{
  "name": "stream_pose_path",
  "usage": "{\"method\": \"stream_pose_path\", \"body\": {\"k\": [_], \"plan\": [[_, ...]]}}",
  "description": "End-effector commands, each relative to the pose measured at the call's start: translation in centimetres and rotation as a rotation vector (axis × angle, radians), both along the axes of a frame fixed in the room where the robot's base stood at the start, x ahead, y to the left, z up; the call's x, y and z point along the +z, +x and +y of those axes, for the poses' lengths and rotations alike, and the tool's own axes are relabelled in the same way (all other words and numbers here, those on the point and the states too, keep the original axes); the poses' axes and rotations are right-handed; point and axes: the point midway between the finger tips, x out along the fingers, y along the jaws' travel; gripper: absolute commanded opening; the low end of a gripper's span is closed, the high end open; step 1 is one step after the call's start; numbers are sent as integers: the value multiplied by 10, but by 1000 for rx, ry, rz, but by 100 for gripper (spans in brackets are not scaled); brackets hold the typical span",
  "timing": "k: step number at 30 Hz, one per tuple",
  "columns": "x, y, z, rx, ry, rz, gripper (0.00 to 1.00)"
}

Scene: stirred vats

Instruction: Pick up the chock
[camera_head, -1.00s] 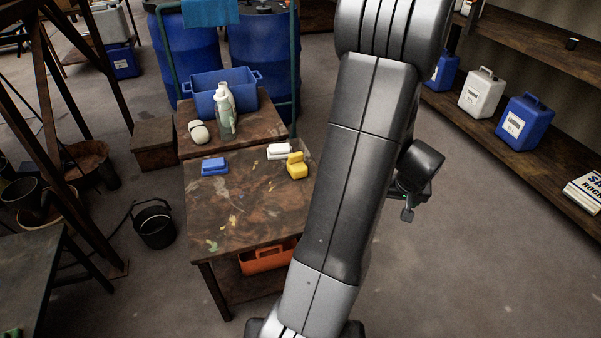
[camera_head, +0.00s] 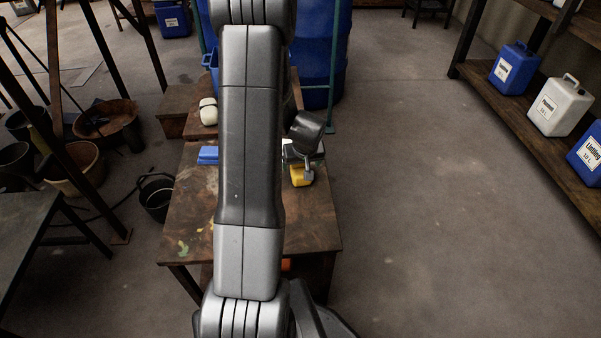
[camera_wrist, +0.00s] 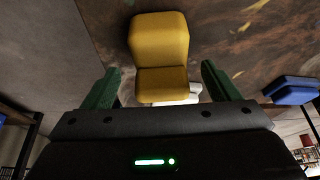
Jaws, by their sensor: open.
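The chock is most likely the yellow stepped block (camera_head: 301,175), which sits on the brown worktable (camera_head: 310,225) near its right edge. It also shows large in the wrist view (camera_wrist: 160,50), ahead of and between my fingers. My gripper (camera_wrist: 160,88) is open and empty, with a green finger on each side. In the head view my gripper (camera_head: 308,172) is over or close by the yellow block and partly covers it. I cannot tell the exact gap. A white block shows behind the yellow one in the wrist view (camera_wrist: 170,93), partly hidden.
A blue block (camera_head: 208,155) lies on the table left of my arm and shows in the wrist view (camera_wrist: 292,90). A cream object (camera_head: 208,112) stands behind it. A black bucket (camera_head: 156,197) is on the floor at left. The floor right of the table is clear.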

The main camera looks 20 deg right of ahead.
Motion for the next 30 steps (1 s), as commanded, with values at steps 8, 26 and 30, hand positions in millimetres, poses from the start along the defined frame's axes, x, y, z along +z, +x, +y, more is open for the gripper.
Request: {"method": "stream_pose_path", "body": {"k": [8, 26, 30], "plan": [[-29, 14, 0, 0, 0, 0, 82], [-28, 14, 0, 0, 0, -1, 24], [-27, 14, 0, 0, 0, -1, 24]]}}
